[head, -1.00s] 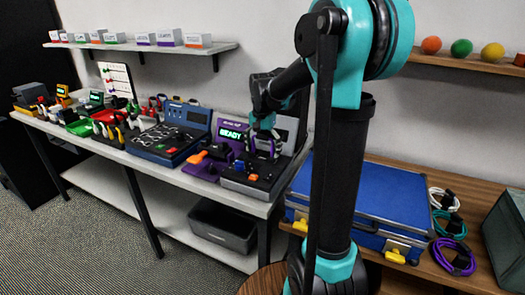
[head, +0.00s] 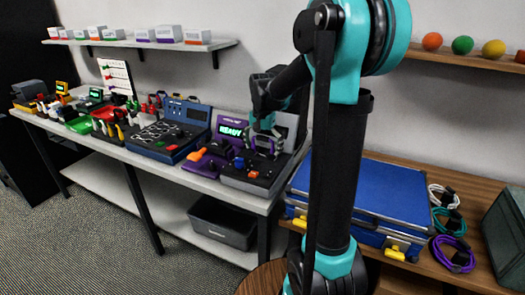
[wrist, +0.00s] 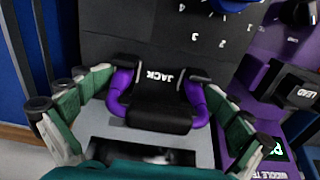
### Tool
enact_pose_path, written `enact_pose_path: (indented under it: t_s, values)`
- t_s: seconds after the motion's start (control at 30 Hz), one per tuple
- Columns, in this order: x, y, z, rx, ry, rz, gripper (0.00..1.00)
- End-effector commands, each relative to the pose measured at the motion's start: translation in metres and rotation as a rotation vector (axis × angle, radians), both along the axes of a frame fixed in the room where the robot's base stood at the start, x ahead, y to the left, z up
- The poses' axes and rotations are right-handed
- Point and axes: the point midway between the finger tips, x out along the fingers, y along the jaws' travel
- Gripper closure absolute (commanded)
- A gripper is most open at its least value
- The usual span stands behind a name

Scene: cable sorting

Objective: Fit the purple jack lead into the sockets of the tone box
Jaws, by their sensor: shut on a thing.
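The purple jack lead (wrist: 165,100) shows in the wrist view as a black block marked JACK with a purple loop of cable at each side. My gripper (wrist: 155,84) is shut on it, with green fingers on both sides. The tone box (head: 250,182) is the dark unit with a blue and an orange knob at the bench's right end; its numbered dark panel (wrist: 125,28) lies beyond the lead in the wrist view. In the head view my gripper (head: 266,147) is over the box's back part. The plug tips and sockets are hidden, so I cannot tell whether they touch.
A purple tester (head: 208,163) with a lit screen stands close on the left of the tone box. A blue unit (head: 170,142) is further left. A blue case (head: 375,195) and coiled cables (head: 455,254) lie on the wooden table at right.

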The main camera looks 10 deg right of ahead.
Motion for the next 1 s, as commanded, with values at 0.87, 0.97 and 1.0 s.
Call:
enact_pose_path:
  t_s: [0.87, 0.97, 1.0]
  values:
    - [0.000, 0.001, 0.007, 0.001, 0.001, 0.001, 0.00]
    - [0.000, 0.000, 0.014, 0.001, 0.001, 0.000, 0.00]
    - [0.000, 0.000, 0.017, 0.001, 0.001, 0.000, 0.00]
